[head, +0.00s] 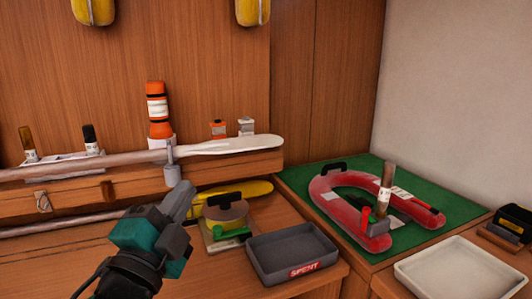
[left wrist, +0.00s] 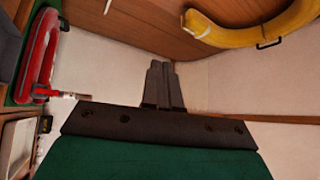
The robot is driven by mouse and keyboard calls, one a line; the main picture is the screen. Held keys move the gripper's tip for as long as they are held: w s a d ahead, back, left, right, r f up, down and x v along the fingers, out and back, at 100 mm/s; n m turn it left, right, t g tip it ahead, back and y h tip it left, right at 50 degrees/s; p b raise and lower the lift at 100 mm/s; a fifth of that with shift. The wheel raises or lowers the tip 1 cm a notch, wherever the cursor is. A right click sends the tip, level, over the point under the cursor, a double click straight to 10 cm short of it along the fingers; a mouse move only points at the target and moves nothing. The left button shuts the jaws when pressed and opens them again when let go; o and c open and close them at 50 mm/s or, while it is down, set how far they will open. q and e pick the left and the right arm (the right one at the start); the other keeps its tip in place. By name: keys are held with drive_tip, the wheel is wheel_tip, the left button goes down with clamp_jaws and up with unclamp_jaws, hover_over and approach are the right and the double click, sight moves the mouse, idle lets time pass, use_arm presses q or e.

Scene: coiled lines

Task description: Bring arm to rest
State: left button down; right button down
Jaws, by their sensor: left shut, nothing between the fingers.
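My left gripper (head: 180,200) reaches in from the lower left in the head view, teal and grey, over the wooden bench in front of the rack. Its two dark fingers also show in the left wrist view (left wrist: 163,86), pressed together with nothing between them. The gripper appears apart from the things around it, though the exact gap to the bench items cannot be told. My right gripper is not in view.
A grey tray marked SPENT (head: 292,252) stands right of my gripper. A red horseshoe float (head: 338,207) lies on a green mat (head: 290,180). A white tray (head: 460,270) is at lower right. An oar (head: 230,146) and orange canister (head: 157,128) are behind.

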use_arm(q)
drive_tip(key=s+a+f+n+g+y, duration=0.1)
drive_tip(key=a+f+n+g+y, duration=0.2)
drive_tip(key=f, duration=0.4)
drive_tip(key=s+a+f+n+g+y, duration=0.1)
drive_tip(key=s+a+f+n+g, duration=0.1)
drive_tip(key=f+n, duration=0.3)
drive_tip(key=s+a+f+n+g, duration=0.3)
drive_tip(key=s+f+n+g, duration=0.4)
drive_tip(key=s+f+g, duration=0.9)
drive_tip(key=w+d+f+t+h+p, duration=0.1)
drive_tip(key=w+d+f+t+p, duration=0.1)
drive_tip(key=f+t, duration=0.8)
drive_tip(key=shift+w+d+f+m+t, duration=0.3)
drive_tip(key=shift+w+d+f+t, duration=0.1)
drive_tip(key=shift+w+d, duration=0.15)
